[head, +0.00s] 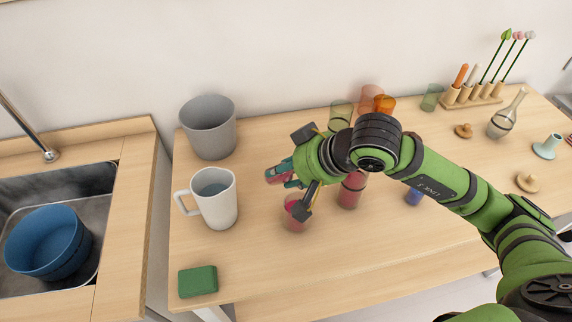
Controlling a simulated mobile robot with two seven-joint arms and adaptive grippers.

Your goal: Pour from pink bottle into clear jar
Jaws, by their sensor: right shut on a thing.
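My right gripper (290,174) is shut on a pink bottle (277,175), tilted onto its side above the table. Much of the bottle is hidden by the fingers and wrist. A small clear jar (296,217) with pink in its lower part stands just below and in front of the gripper. Part of the gripper covers the jar's rim. I cannot tell whether anything is flowing between them. My left gripper is not in view.
A red bottle (350,192) stands right of the jar, partly under my arm. A white mug (214,199), grey bin (209,128) and green block (197,281) are to the left. Several tinted glasses (341,115) stand at the back. The table's front middle (310,270) is clear.

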